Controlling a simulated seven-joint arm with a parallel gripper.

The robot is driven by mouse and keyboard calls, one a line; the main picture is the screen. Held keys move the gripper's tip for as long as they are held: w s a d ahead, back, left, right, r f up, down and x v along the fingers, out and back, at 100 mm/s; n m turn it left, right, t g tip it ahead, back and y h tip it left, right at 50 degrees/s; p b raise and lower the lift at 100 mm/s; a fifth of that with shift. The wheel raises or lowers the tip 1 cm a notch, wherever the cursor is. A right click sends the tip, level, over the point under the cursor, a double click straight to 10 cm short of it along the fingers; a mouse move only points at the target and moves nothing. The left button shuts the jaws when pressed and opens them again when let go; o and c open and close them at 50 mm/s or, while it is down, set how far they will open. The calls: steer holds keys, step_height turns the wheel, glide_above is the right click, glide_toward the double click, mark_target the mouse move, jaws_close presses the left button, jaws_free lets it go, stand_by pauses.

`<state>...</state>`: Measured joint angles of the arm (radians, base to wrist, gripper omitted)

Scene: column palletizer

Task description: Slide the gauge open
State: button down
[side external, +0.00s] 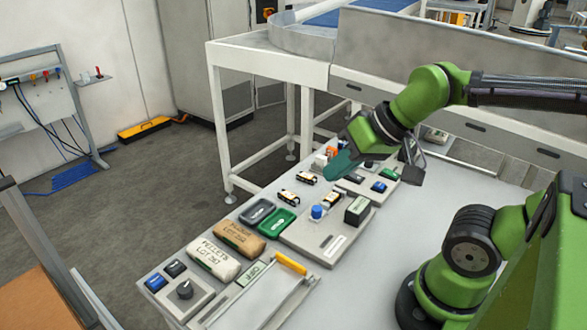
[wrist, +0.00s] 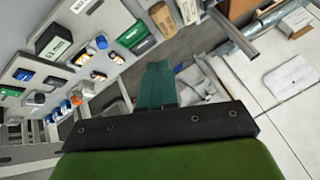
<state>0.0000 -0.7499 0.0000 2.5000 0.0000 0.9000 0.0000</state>
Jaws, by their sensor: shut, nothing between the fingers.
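My gripper (side external: 340,165) is at the end of the raised green arm, above the far part of the bench. Its teal fingers are together and empty, and they also show in the wrist view (wrist: 157,85). No part is clearly marked as the gauge. A flat framed panel (side external: 262,298) with a yellow bar handle (side external: 291,263) lies at the near end of the bench, well away from my gripper. A small green label (side external: 255,271) beside it seems to read "OPEN". A grey plate (side external: 306,243) with a pale slot lies farther back.
A blue knob (side external: 317,212) and a dark box (side external: 357,209) stand on the grey plate. The bench surface (side external: 400,235) to its right is clear.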

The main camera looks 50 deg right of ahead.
steer(key=c, duration=1.7)
jaws_free()
steer(key=shift+o, duration=1.3)
steer(key=shift+w+f, duration=0.1)
steer(key=shift+f, duration=0.25)
steer(key=o, duration=0.3)
steer(key=w+d+f+m+g, duration=0.1)
steer(key=w+d+f+g, duration=0.1)
steer(key=w, duration=0.4)
steer(key=shift+w+d+f+m+g+h, duration=0.2)
steer(key=shift+d+f+m+g+h, duration=0.15)
steer(key=shift+d+g, duration=0.75)
steer(key=m+g+h, duration=0.1)
steer(key=m+g, duration=0.2)
glide_above(317, 208)
steer(key=f, duration=0.1)
step_height(317, 208, down, 16)
steer(key=shift+f, duration=0.15)
jaws_close()
